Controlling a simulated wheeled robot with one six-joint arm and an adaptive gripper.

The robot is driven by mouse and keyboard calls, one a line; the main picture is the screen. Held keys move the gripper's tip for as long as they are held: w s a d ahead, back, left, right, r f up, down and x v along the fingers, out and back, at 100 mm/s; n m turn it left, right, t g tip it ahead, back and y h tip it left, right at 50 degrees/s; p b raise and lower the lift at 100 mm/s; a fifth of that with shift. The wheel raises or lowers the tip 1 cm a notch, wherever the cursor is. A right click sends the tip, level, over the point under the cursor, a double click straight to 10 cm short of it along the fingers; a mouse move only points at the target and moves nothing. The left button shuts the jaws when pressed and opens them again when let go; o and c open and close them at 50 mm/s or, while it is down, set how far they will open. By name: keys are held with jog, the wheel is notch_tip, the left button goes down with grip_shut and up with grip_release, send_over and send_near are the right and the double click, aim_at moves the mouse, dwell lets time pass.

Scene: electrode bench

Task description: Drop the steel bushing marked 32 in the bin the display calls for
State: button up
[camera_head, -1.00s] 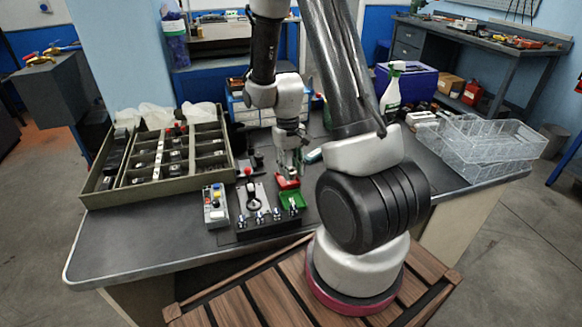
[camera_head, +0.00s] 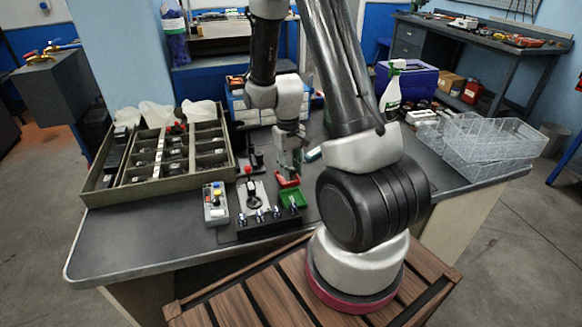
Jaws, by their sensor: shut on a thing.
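My gripper (camera_head: 289,170) points down over the bench, right beside or just above a red bin (camera_head: 286,181). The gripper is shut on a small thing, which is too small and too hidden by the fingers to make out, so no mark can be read. A green bin (camera_head: 293,199) sits just in front of the red one. Several small shiny metal pieces (camera_head: 260,215) stand in a row on a dark block in front of the bins. I cannot tell whether they are bushings. No readable display shows.
A control box with buttons (camera_head: 215,203) and a grey plate with a black ring (camera_head: 252,195) lie left of the bins. A large divided tray (camera_head: 100,198) fills the bench's left side. A spray bottle (camera_head: 393,90) and clear crates (camera_head: 480,145) stand at right. The left front bench is bare.

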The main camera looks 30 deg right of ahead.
jog(key=shift+f, duration=0.5)
jog(key=o, duration=1.1)
jog(key=shift+o, duration=0.2)
jog(key=shift+r, duration=0.1)
notch_tip(320, 180, up, 12)
jog(key=w, duration=0.1)
jog(key=shift+w, duration=0.2)
